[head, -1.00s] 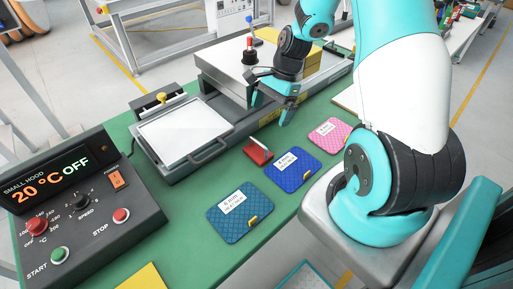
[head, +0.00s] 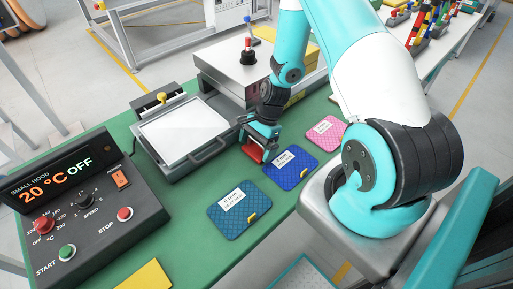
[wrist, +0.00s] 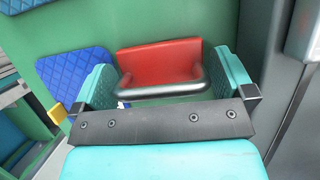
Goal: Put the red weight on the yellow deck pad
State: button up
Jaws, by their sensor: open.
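The red weight (head: 253,152) lies on the green bench top, partly hidden by my gripper (head: 259,146) in the head view. In the wrist view the red weight (wrist: 158,62) has a dark bar handle and sits between the two teal fingers of my gripper (wrist: 164,75). The fingers are apart, one on each side of it; I cannot tell whether they touch it. A flat yellow pad (head: 146,276), which looks like the yellow deck pad, lies at the bottom of the head view, cut off by the frame edge.
A blue pad (head: 291,168) lies close beside the weight, with a teal-blue pad (head: 238,210) and a pink pad (head: 326,132) along the same edge. A tray-like press (head: 180,132) and a control box (head: 80,205) stand on the left. Green bench shows between the box and teal-blue pad.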

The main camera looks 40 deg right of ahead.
aim_at(256, 140)
jog(key=shift+c, duration=0.5)
jog(key=c, duration=1)
jog(key=shift+r, duration=0.15)
notch_tip(256, 140, up, 20)
jog(key=b, duration=0.1)
